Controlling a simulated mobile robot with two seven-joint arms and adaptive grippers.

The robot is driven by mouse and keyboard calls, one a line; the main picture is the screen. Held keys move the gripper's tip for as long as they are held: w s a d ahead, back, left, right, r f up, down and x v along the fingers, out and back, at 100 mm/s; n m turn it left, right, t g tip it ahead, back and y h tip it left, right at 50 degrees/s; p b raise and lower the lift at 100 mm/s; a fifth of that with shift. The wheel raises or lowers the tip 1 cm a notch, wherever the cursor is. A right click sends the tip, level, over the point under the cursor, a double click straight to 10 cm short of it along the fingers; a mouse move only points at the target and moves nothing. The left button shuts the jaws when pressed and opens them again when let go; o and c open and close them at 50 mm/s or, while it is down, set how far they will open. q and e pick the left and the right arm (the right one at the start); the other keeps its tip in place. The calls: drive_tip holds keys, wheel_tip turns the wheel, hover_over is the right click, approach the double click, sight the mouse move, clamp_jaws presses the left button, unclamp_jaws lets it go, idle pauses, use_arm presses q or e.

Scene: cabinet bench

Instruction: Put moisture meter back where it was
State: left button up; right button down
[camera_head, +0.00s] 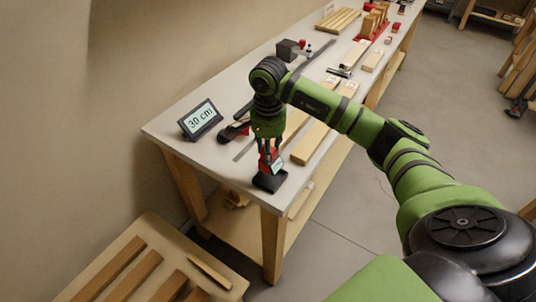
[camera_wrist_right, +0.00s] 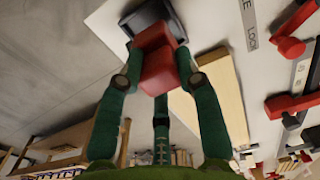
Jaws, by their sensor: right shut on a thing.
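The moisture meter (camera_head: 265,165) is a red body with a small pale screen area, upright at the near corner of the bench. My right gripper (camera_head: 268,146) is shut on it from above. In the right wrist view the fingers (camera_wrist_right: 160,85) close around the red meter body (camera_wrist_right: 156,60). Just below the meter is a black base piece (camera_head: 270,182), which also shows at the top of the wrist view (camera_wrist_right: 148,17). I cannot tell whether it is part of the meter or a separate holder. My left gripper is not in view.
Red and black clamps (camera_wrist_right: 294,100) and wooden boards (camera_head: 310,143) lie near the gripper. A slatted wooden pallet (camera_head: 150,255) stands on the floor at lower left.

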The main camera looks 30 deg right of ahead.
wheel_tip(320, 180, down, 3)
drive_tip(key=shift+f+p, duration=0.1)
drive_tip(key=shift+p, duration=0.8)
drive_tip(key=shift+f, duration=0.35)
drive_tip(key=shift+f, duration=0.1)
drive_tip(key=shift+f, duration=0.1)
drive_tip(key=c, duration=0.9)
unclamp_jaws()
drive_tip(key=shift+o, duration=0.2)
